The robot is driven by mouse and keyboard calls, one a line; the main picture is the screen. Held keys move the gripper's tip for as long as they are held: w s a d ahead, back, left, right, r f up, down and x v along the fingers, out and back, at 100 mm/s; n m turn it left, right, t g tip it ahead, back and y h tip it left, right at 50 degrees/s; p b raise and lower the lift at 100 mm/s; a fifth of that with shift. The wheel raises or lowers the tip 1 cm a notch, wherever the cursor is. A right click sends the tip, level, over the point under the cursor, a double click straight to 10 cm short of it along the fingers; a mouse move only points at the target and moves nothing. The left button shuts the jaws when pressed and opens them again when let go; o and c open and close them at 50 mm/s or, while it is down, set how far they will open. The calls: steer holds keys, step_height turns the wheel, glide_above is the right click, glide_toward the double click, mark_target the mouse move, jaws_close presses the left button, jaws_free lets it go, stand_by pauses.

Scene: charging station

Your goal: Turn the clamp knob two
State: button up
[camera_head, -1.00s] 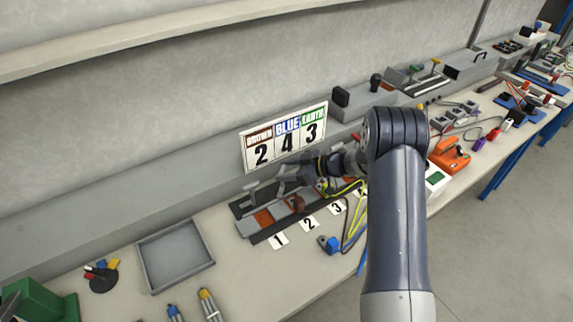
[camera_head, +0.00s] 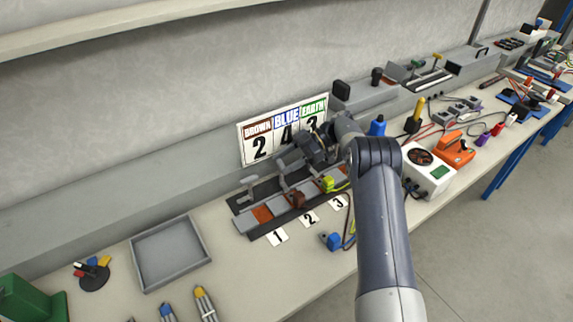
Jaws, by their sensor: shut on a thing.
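The clamp block (camera_head: 243,224) stands on the bench behind number cards 1 (camera_head: 277,237), 2 (camera_head: 309,219) and 3 (camera_head: 340,202). The grey clamp knob one (camera_head: 250,185) stands free at its left end. My gripper (camera_head: 286,165) reaches in from the right and is shut on clamp knob two, in the row's middle; the jaws and wrist hide most of this knob. A brown plug (camera_head: 297,199) sits at the block's front by card 2. A yellow-green plug (camera_head: 328,184) sits by card 3. Clamp knob three is hard to make out beneath my wrist.
A sign (camera_head: 258,146) reading brown 2, blue 4, earth 3 leans close behind my gripper. An empty grey tray (camera_head: 140,263) lies left. A blue plug (camera_head: 331,242) lies in front. Testers (camera_head: 428,170) and cables crowd the right. Bare bench shows between tray and block.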

steer(key=shift+a+n+g, duration=0.1)
steer(key=shift+n+g, duration=0.2)
steer(key=o, duration=1)
steer(key=shift+r, duration=0.15)
